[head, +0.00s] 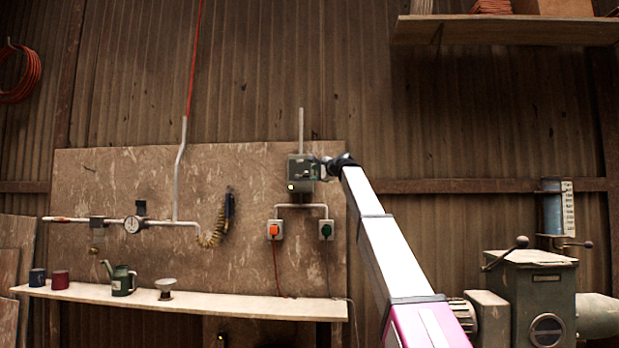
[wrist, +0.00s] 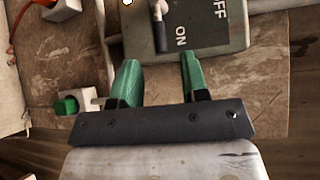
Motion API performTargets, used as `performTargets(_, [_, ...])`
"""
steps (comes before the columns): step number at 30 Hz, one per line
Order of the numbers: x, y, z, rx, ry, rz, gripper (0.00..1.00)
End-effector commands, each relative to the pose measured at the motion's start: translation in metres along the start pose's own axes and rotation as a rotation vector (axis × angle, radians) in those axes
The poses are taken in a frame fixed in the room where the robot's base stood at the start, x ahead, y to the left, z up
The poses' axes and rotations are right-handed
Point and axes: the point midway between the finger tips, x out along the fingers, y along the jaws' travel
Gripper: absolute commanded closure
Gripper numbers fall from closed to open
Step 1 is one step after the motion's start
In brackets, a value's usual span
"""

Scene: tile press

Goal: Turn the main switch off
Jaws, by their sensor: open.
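The main switch is a grey-green box (head: 296,172) on the wall board in the head view, with a small lit yellow lamp (head: 291,187) low on its face. In the wrist view the box (wrist: 215,42) fills the top, with ON and OFF lettering. Its lever (wrist: 160,14), pale with a dark grip, has its grip end beside ON. My gripper (wrist: 158,64) has two green fingers, spread apart and empty, with the lever's grip end between and just beyond them. Contact cannot be told. In the head view my wrist is at the box's right side and the fingers are hard to see.
Below the switch are an orange-button box (head: 274,230) and a green-button box (head: 326,230); the green button (wrist: 66,106) also shows in the wrist view. A shelf (head: 200,302) holds a can and cups. A machine (head: 540,290) stands at the right.

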Motion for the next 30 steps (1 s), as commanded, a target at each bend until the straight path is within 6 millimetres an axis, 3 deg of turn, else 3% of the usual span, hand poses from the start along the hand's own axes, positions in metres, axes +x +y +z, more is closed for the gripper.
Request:
performTargets(1, [0.012, -0.002, -0.001, 0.000, 0.000, 0.000, 0.59])
performTargets(7, [0.040, -0.002, -0.001, -0.001, 0.000, 0.000, 0.59])
performTargets(18, [0.048, 0.000, 0.000, -0.001, 0.001, 0.000, 0.59])
performTargets(22, [0.047, 0.000, 0.000, -0.001, 0.001, 0.000, 1.00])
performTargets(30, [0.047, -0.001, 0.000, -0.006, 0.002, 0.006, 1.00])
